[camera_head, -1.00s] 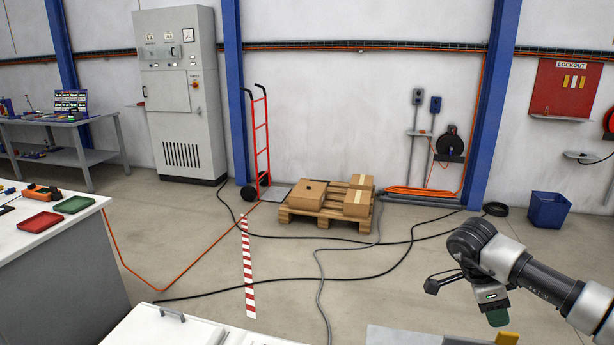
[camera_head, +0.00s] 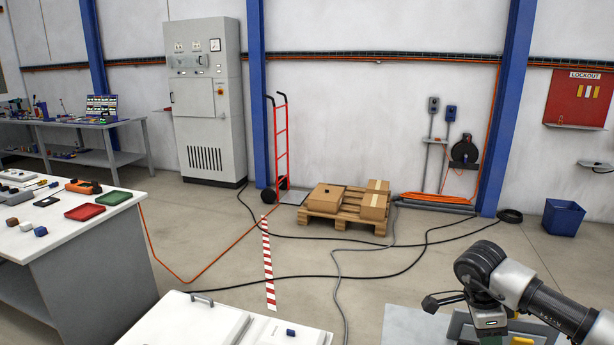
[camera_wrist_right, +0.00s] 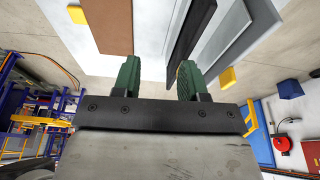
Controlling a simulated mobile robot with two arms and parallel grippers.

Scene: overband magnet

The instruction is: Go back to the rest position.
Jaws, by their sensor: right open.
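My right arm comes in from the right in the head view. Its gripper (camera_head: 490,325) points down near the bottom edge, over a grey surface, and its fingertips are cut off or hidden there. In the right wrist view the gripper's two green fingers (camera_wrist_right: 158,72) stand apart with nothing held between them. A pale surface lies beyond them. My left gripper is in neither view.
A white cabinet-like unit with a handle (camera_head: 190,325) stands at the bottom centre. A white bench (camera_head: 70,235) with red and green trays is at left. A pallet (camera_head: 345,222) with cartons stands farther back. Open floor with cables lies between.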

